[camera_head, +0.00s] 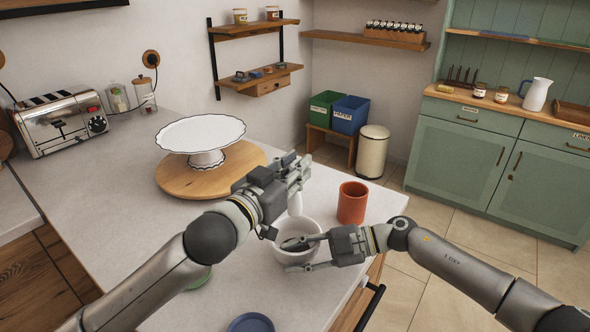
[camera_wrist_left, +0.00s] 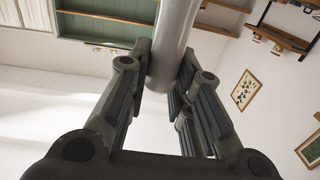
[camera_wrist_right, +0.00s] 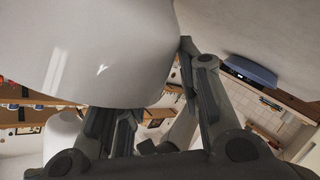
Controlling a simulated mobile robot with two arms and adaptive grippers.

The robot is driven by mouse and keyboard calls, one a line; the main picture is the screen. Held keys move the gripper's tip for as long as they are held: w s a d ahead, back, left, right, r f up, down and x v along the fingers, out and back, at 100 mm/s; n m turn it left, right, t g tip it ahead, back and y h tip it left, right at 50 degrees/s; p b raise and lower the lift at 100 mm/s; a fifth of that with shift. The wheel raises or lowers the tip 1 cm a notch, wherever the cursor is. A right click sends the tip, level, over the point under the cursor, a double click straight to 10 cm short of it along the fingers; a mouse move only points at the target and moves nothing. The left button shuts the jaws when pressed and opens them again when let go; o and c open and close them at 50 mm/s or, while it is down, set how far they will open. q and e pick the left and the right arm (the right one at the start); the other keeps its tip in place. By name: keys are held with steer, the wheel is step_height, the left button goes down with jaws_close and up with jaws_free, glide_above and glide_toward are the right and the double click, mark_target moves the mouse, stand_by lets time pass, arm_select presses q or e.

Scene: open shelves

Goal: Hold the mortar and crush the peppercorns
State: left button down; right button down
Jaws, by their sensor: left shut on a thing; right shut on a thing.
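The white mortar (camera_head: 312,228) stands on the grey counter near its right edge. My right gripper (camera_head: 287,254) is shut on the mortar's wall, one finger over the rim and one outside. The mortar (camera_wrist_right: 90,50) fills the upper left of the right wrist view. My left gripper (camera_head: 298,174) is above the mortar, shut on the pale pestle (camera_head: 295,204), which points down toward the bowl. The pestle (camera_wrist_left: 172,45) also shows between the fingers in the left wrist view. The peppercorns cannot be made out; the mortar's inside is mostly hidden.
A red-orange cup (camera_head: 352,204) stands close right of the mortar. A white cake stand (camera_head: 200,133) on a round wooden board (camera_head: 175,184) is behind left. A blue round item (camera_head: 250,323) lies at the front. The counter's left middle is clear.

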mark_target(290, 213)
arm_select(q)
steer(key=shift+f, duration=5.25)
steer(key=shift+f, duration=0.55)
steer(key=shift+w, duration=0.15)
steer(key=shift+w+d+f, duration=0.1)
steer(key=shift+w+d, duration=0.1)
steer(key=shift+d, duration=0.05)
steer(key=shift+s+a+f, duration=0.1)
steer(key=shift+a, duration=0.65)
steer(key=shift+s+d, duration=0.15)
steer(key=shift+s, duration=0.55)
steer(key=shift+d, duration=0.15)
